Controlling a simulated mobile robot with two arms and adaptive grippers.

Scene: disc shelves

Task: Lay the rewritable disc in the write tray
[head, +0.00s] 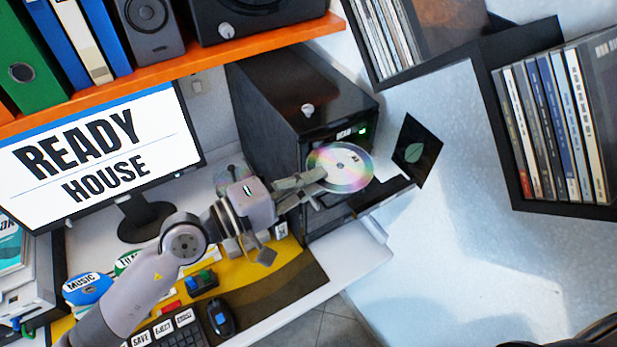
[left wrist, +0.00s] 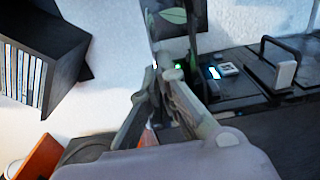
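A shiny, rainbow-silver disc (head: 340,167) is held at its left edge by my left gripper (head: 316,180) in the head view. Its small printed mark is too small to read, so I cannot tell whether it is rewritable. A dark open tray (head: 388,193) sticks out of the black tower (head: 300,95), below and right of the disc. The disc appears above it and partly covers it; I cannot judge the gap. I cannot read a write label on this tray. In the left wrist view, the fingers (left wrist: 155,82) are nearly together, and the disc is not clearly visible. My right gripper is not in view.
A "READ" label (head: 343,133) and green light sit on the tower's front. A black card with a leaf (head: 415,151) is close to the disc's right. The monitor (head: 100,150) stands left, under an orange shelf (head: 190,65). Disc racks (head: 520,185) stand right.

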